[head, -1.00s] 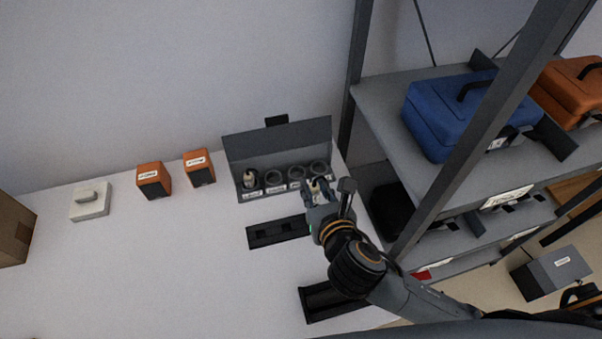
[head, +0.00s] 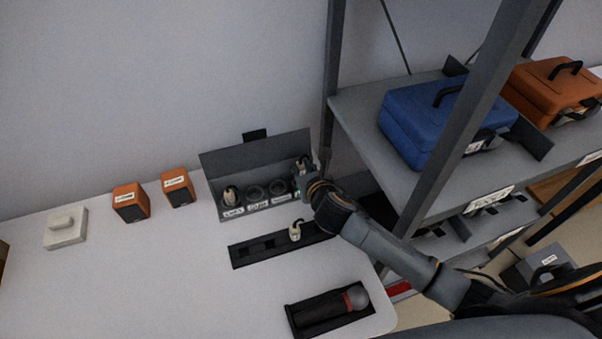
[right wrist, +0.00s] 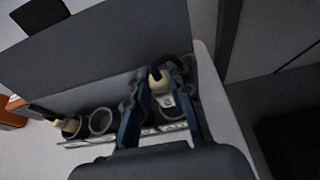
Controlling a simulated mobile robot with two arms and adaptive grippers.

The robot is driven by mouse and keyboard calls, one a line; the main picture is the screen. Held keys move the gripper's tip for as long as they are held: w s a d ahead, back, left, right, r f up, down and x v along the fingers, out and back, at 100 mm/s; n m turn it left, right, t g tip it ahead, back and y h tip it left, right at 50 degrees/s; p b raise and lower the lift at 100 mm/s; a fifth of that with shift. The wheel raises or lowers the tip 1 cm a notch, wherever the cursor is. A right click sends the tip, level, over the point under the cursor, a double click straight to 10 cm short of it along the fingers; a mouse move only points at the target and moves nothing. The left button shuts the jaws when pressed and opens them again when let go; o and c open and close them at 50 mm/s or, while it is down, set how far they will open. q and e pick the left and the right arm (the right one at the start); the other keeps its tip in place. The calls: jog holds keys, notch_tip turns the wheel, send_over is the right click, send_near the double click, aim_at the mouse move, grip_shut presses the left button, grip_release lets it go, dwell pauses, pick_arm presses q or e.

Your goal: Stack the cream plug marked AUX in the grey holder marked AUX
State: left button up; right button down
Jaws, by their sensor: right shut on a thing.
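My right gripper (head: 303,176) is shut on a cream plug (right wrist: 160,84) at the right end of the grey holder (head: 222,168). The wrist view shows the plug between the blue-edged fingers (right wrist: 160,100), at the rightmost ring (right wrist: 172,116). I cannot tell whether it is seated or just above. Another cream plug (head: 230,195) stands in the leftmost ring and also shows in the wrist view (right wrist: 69,125). The middle rings look empty. A third cream plug (head: 295,231) stands in the black tray (head: 240,259). The labels are too small to read surely. My left gripper is not in view.
A microphone (head: 325,308) lies in a black cradle at the front. Two orange speakers (head: 130,205) (head: 177,190) and a white switch box (head: 66,228) are at left. A grey rack with a blue case (head: 440,118) rises close to my right arm. The front left table is clear.

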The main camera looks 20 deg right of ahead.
aim_at(301, 173)
jog(key=f, duration=0.3)
jog(key=shift+w+d+f, duration=0.15)
jog(key=shift+w+f, duration=0.05)
jog(key=shift+w, duration=0.05)
jog(key=shift+f, duration=0.2)
jog(key=shift+f, duration=0.25)
jog(key=c, duration=1.2)
grip_release()
jog(key=shift+r, duration=0.1)
jog(key=shift+r, duration=0.3)
jog(key=v, duration=1.2)
